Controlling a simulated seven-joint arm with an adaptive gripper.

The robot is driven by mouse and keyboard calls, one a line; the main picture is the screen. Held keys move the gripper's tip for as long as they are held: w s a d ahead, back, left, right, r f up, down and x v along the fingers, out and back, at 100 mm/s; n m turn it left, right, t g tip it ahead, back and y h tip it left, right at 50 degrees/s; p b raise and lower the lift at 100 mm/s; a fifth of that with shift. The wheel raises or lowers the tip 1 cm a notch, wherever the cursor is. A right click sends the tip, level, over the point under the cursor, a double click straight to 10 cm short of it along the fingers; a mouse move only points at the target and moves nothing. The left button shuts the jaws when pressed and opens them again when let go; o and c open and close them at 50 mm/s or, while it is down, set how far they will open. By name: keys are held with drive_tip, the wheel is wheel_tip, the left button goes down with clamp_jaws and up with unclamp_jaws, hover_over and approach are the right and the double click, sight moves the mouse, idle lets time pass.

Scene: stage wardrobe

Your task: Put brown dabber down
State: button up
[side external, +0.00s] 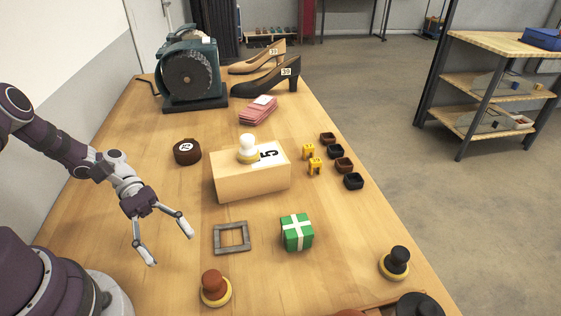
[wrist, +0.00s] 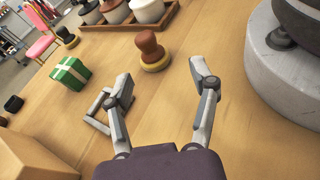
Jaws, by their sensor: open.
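The brown dabber (side external: 214,285) stands upright on the wooden table near the front, its yellow base down. It also shows in the wrist view (wrist: 150,50), beyond my open fingertips and apart from them. My gripper (side external: 168,243) is open and empty above the table, to the left of the grey frame and up and left of the brown dabber in the side view. In the wrist view my gripper (wrist: 163,80) has its two fingers spread wide with bare table between them.
A grey square frame (side external: 232,238) and a green box with a white cross (side external: 297,232) lie near my gripper. A wooden block (side external: 250,182) carries a white dabber (side external: 247,148). A black dabber (side external: 396,262) stands at right. A tray of pots (wrist: 125,22) lies beyond the brown dabber.

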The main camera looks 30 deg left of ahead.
sight(212, 277)
drive_tip(key=d+n+t+h, duration=0.1)
drive_tip(key=f+n+t+h, duration=0.1)
drive_tip(key=n+h, duration=0.1)
drive_tip(key=shift+d+f+t, duration=0.1)
drive_tip(key=shift+d+t, duration=0.25)
drive_tip(key=shift+t, duration=0.05)
drive_tip(key=d, duration=0.7)
drive_tip(key=shift+d, duration=0.25)
clamp_jaws()
